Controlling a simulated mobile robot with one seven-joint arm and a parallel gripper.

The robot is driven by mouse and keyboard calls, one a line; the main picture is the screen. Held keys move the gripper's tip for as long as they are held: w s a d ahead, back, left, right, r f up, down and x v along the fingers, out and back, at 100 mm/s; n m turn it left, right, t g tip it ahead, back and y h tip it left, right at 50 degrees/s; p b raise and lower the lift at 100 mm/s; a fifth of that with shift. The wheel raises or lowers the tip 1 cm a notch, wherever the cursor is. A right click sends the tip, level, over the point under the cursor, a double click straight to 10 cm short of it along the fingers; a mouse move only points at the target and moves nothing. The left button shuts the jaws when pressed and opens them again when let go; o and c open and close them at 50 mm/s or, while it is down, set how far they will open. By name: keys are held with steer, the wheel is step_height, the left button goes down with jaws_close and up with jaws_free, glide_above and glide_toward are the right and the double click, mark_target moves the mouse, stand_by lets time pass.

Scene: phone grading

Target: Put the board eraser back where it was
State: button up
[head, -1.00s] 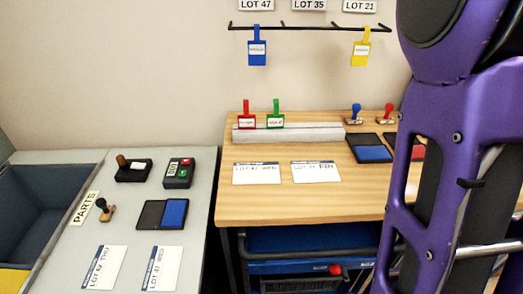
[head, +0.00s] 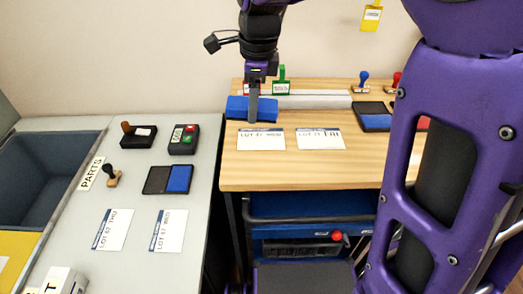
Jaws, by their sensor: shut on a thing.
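The board eraser appears to be the blue block (head: 237,107) at the back left of the wooden table (head: 300,177). My gripper (head: 253,116) points down over it from above and is shut on it, with one finger in front of its near face. The eraser is at the left end of the pale grey rail (head: 325,101), in front of the red and green tags. I cannot tell whether its underside touches the table. The gripper hides part of the eraser and most of the red tag (head: 246,88).
A green tag (head: 281,83) stands at the rail. Two cards (head: 261,139) (head: 320,139) lie just in front. An ink pad (head: 375,118) and stamps are to the right. The grey bench (head: 140,215) at left holds stamps, a pad and cards. The wooden table's front strip is clear.

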steer(key=g+h, duration=0.1)
glide_above(262, 168)
step_height(262, 168, down, 2)
steer(key=f, duration=0.1)
step_height(262, 168, down, 4)
steer(key=shift+w+r+b, duration=0.1)
steer(key=shift+r+b, duration=0.15)
steer(key=shift+b, duration=0.15)
steer(key=shift+f+b, duration=0.4)
steer(key=shift+f, duration=2.35)
steer(key=o, duration=1.2)
step_height(262, 168, up, 12)
steer(key=p, duration=0.2)
